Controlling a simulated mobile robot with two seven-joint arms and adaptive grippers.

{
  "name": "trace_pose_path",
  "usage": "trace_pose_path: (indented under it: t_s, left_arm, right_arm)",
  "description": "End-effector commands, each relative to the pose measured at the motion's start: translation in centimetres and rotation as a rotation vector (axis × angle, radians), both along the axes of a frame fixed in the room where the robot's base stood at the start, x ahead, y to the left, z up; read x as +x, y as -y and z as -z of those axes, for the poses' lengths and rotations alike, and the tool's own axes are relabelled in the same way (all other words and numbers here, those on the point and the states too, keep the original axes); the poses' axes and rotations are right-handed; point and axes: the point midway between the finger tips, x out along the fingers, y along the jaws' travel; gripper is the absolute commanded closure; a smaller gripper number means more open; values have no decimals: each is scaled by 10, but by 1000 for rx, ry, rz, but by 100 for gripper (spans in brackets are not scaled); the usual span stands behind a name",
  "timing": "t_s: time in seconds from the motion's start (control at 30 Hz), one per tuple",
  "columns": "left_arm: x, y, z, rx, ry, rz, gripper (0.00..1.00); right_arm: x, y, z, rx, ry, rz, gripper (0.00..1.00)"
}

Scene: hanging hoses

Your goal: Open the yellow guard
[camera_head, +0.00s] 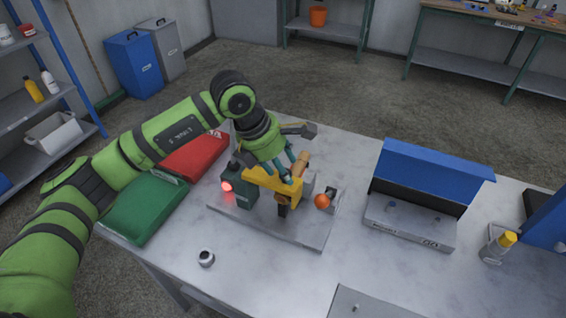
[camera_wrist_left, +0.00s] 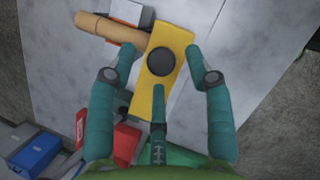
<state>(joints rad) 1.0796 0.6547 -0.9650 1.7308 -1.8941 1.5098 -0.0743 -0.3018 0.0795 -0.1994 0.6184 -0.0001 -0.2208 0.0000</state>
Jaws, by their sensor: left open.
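The yellow guard (camera_head: 272,186) sits over the machine in the middle of the grey base plate (camera_head: 318,236) on the table. In the left wrist view the yellow guard (camera_wrist_left: 163,88) is a flat bar with a round black knob (camera_wrist_left: 159,62). My left gripper (camera_head: 288,170) is above the guard, pointing down. In the wrist view its teal fingers (camera_wrist_left: 158,80) are apart, on both sides of the guard and knob; I cannot tell whether they touch it. A tan cylinder (camera_head: 300,163) lies just beyond the guard. My right gripper is not in view.
A dark green box with a lit red lamp (camera_head: 227,186) stands left of the guard. An orange ball (camera_head: 322,201) is to its right. The front table is mostly clear.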

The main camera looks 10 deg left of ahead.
Motion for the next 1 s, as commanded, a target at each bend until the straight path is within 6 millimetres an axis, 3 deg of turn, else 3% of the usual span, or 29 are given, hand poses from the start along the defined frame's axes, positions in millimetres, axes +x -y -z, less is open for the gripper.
trace_pose_path:
  t_s: [0.37,0.4,0.5,0.53,1.0]
  left_arm:
    - [2,4,9,-1,1,1,48]
    - [2,4,9,-1,1,1,56]
    - [2,4,9,-2,1,1,96]
    - [2,4,9,-3,1,1,100]
    - [4,0,5,-69,-7,0,100]
  right_arm:
    - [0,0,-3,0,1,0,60]
    - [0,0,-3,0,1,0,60]
    - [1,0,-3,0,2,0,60]
    - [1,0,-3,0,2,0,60]
    - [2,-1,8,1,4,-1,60]
